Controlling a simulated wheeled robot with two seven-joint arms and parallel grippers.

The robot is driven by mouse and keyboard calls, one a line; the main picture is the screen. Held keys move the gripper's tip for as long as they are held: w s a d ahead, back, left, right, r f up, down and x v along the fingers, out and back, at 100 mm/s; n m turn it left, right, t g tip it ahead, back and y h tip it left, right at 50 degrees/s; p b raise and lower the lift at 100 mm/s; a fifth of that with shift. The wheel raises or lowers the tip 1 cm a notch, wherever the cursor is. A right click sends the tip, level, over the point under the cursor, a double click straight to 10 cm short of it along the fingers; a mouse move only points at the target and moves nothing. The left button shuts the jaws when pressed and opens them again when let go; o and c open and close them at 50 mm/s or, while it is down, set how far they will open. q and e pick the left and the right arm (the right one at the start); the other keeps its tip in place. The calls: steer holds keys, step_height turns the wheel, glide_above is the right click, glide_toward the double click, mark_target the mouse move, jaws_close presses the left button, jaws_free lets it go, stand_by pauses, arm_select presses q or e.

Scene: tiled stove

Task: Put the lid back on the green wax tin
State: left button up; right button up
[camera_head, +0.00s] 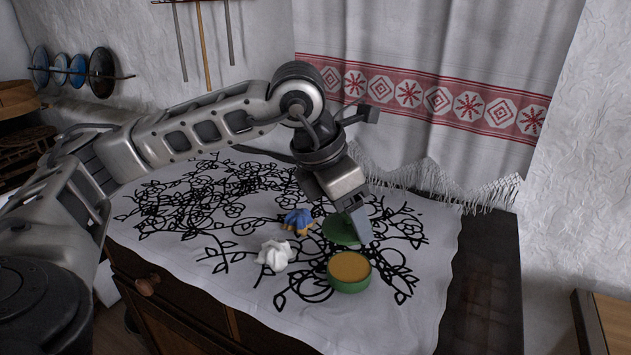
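The green wax tin (349,285) stands open on the white cloth near its front edge, with yellow-orange wax showing inside. The green lid (338,232) lies behind the tin, slightly to its left, and looks apart from it. My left gripper (361,226) reaches down from above at the lid's right side. A fingertip overlaps the lid's right edge in the picture. I cannot tell whether it touches the lid or how far the fingers are apart. My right gripper is not in view.
A crumpled white cloth (274,255) and a blue-and-yellow cloth (298,221) lie left of the tin and lid. The black-patterned tablecloth (425,290) covers a wooden chest. A fringed curtain (440,130) hangs behind. The cloth right of the tin is clear.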

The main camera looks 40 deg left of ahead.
arm_select(q)
steer(key=shift+w+d+f, duration=0.1)
steer(key=shift+d+f, duration=0.05)
steer(key=shift+d, duration=0.2)
steer(key=shift+d+f+m, duration=0.1)
steer(key=shift+f+m, duration=0.2)
steer(key=shift+f, duration=0.1)
steer(key=shift+f+b, duration=0.6)
steer(key=shift+f, duration=0.25)
steer(key=shift+f+b, duration=0.45)
steer(key=shift+f, duration=0.35)
steer(key=shift+f+b, duration=0.8)
steer(key=shift+f, duration=0.15)
steer(key=shift+f+b, duration=0.4)
steer(key=shift+b, duration=0.05)
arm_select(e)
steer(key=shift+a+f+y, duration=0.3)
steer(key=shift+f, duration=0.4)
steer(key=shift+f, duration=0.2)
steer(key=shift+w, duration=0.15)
